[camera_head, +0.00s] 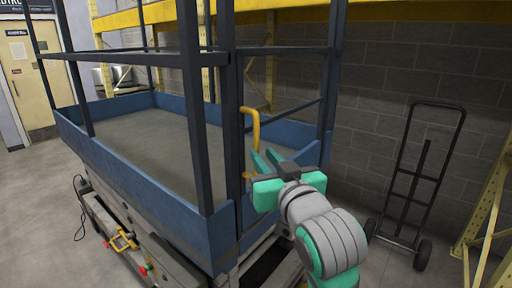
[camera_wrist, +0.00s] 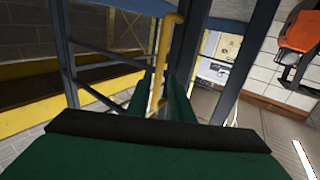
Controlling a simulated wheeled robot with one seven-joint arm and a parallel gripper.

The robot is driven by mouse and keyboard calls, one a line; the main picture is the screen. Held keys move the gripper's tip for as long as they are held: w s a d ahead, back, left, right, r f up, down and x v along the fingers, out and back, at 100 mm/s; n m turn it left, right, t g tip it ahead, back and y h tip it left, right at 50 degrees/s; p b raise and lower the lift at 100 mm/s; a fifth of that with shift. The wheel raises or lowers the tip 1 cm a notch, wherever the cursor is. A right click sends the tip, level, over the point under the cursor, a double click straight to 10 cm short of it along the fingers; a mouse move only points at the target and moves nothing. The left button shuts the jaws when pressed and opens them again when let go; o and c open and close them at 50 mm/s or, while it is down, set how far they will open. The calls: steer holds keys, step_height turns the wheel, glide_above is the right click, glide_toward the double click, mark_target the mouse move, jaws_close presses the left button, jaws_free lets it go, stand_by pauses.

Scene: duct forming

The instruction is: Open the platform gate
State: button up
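The platform gate (camera_head: 285,50) is a dark blue rail frame at the near right end of the blue lift platform (camera_head: 150,185). It appears closed, standing between the corner posts. A yellow upright handle (camera_head: 256,128) is on its left side; it also shows in the wrist view (camera_wrist: 161,55). My gripper (camera_head: 264,156) has green fingers pointing at the handle. In the wrist view the fingers (camera_wrist: 161,80) are apart, with the handle between them and a visible gap. Contact with the handle cannot be made out. The handle's lower part is partly hidden by my gripper in the head view.
A black hand truck (camera_head: 418,180) leans by the grey block wall at right. A yellow rack upright (camera_head: 485,215) stands at the far right. A yellow control box handle (camera_head: 122,240) is on the platform's side. Floor is clear at left.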

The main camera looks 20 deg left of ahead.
mark_target(257, 148)
steer(key=x, duration=0.6)
steer(key=shift+w+a, duration=0.2)
jaws_close()
